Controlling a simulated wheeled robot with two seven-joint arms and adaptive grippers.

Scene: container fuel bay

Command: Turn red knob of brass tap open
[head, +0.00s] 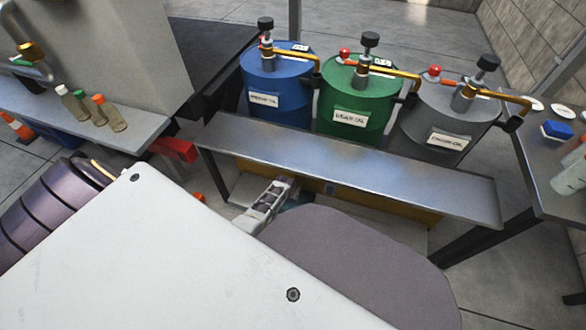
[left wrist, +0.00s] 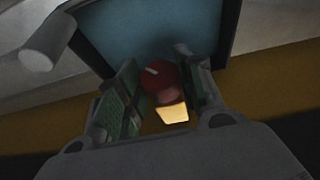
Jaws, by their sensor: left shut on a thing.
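The red knob (left wrist: 160,77) shows in the left wrist view, with a light line on its face. Yellow brass of the tap (left wrist: 173,113) shows just below it. My left gripper (left wrist: 165,85) has its green-padded fingers on both sides of the knob, shut on it. In the head view my left gripper (head: 280,190) reaches low, in front of and below the edge of the metal bench; the knob and tap cannot be made out there. A dark-framed blue-grey panel (left wrist: 155,35) lies behind the knob. My right gripper is not in view.
A narrow metal bench (head: 350,170) stands above the gripper. Behind it are blue (head: 275,85), green (head: 355,95) and grey (head: 440,115) drums with brass spouts. Side tables stand left (head: 75,105) and right (head: 550,180), holding bottles and small items.

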